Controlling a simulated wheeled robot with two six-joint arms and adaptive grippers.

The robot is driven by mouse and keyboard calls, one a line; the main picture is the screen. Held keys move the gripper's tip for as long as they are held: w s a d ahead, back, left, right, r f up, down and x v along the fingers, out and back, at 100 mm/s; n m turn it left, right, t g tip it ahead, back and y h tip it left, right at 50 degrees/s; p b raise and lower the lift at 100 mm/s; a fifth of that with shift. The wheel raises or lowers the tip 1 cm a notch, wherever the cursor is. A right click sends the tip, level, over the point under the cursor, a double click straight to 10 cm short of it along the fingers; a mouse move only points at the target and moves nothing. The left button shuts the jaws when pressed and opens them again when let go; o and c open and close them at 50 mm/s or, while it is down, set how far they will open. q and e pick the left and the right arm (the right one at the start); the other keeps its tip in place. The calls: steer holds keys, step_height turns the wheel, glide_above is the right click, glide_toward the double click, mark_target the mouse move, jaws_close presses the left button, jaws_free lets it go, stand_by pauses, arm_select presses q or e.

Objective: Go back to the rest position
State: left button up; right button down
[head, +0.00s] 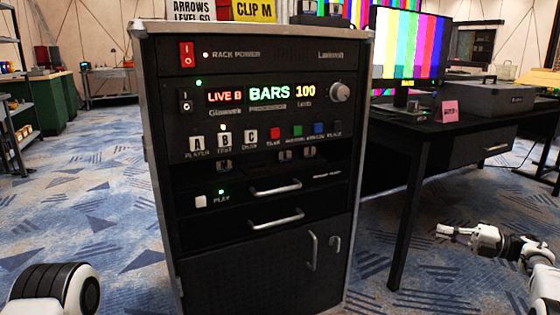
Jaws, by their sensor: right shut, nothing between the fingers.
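My right gripper (455,232) is at the lower right, shut and empty, pointing left. It is in front of the black desk and apart from it and from the rack. At the lower left only a rounded black and white part of my left arm (55,288) shows. The left gripper itself is out of view. The black equipment rack (255,170) stands upright in the middle, its front facing me, with nothing touching it. Its display reads LIVE B, BARS and 100. The red rack power switch (186,54) and a small green light by PLAY show on its front.
A black desk (470,122) stands at the right, with a monitor (408,48) showing colour bars, a pink card (450,111) and a grey case (485,98). A green cabinet (45,110) and shelves stand at the left. Patterned carpet (100,225) is clear on both sides of the rack.

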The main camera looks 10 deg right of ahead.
steer(key=w+a+f+m+t+y+p, duration=0.1)
steer(key=w+a+m+p, duration=0.15)
steer(key=a, duration=0.65)
steer(key=w+a+f+m+t+y+p, duration=0.1)
steer(key=w+a+m, duration=0.25)
steer(key=a, duration=0.55)
steer(key=s+a+f+m+t+h+p, duration=0.1)
steer(key=a+f+m+t+h, duration=0.25)
steer(key=a+f+m, duration=0.35)
steer(key=s+a+f+m+g+h+p, duration=0.1)
steer(key=s+a+f+m+g+h, duration=0.2)
steer(key=s+a+f+m+h, duration=0.55)
steer(key=s+d+f+m+g+h, duration=0.1)
steer(key=s+f+m+g, duration=0.3)
steer(key=s, duration=0.9)
steer(key=s+d+f+m+g+h, duration=0.15)
steer(key=s+f+g, duration=0.35)
steer(key=s, duration=0.7)
steer(key=s+d+r+m+g+h+p, duration=0.1)
steer(key=s+d+m+g+h+p, duration=0.2)
steer(key=s, duration=1.2)
step_height(320, 180, up, 36)
steer(key=p, duration=3.5)
steer(key=shift+d+r+g, duration=0.15)
steer(key=shift+d+g, duration=0.2)
steer(key=shift+d, duration=0.1)
steer(key=shift+y, duration=0.25)
